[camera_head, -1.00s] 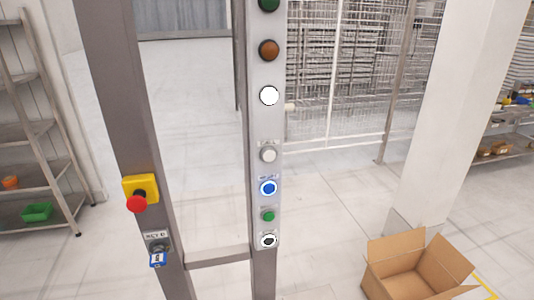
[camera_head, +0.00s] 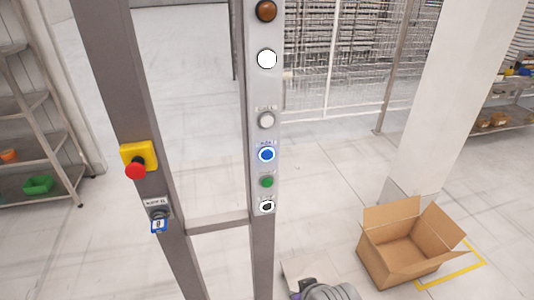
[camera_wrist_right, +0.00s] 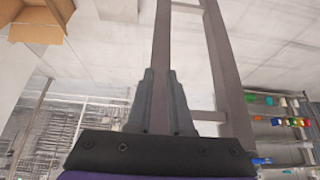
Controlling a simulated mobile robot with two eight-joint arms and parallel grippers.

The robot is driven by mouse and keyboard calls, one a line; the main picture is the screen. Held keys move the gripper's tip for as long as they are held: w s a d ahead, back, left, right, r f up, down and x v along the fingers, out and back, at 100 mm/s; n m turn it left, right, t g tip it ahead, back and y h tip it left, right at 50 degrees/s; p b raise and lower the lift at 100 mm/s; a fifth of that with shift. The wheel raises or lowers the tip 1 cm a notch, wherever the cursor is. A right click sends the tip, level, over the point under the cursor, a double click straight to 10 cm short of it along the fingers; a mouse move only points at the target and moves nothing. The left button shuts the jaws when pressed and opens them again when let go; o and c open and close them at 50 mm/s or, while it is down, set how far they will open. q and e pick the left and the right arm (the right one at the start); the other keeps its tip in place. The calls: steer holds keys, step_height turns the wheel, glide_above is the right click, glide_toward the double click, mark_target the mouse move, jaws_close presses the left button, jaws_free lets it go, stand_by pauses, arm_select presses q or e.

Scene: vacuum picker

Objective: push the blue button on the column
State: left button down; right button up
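The blue button (camera_head: 266,155) sits on the right post of the column (camera_head: 262,240), between a white button above and a green button (camera_head: 267,182) below. Nothing touches it. Part of my right arm shows at the bottom edge of the head view, below and right of the button. In the wrist view my right gripper (camera_wrist_right: 160,72) has its two dark fingers slightly apart, with a grey post visible through the gap. It appears empty. The blue button cannot be made out there. My left gripper is not in view.
A yellow box with a red emergency knob (camera_head: 135,171) and a key switch (camera_head: 158,215) are on the left post (camera_head: 120,95). An open cardboard box (camera_head: 397,262) stands on the floor at right. Shelves (camera_head: 30,105) stand at left. The floor between is clear.

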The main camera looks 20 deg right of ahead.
jaws_close()
stand_by(0.4)
stand_by(0.9)
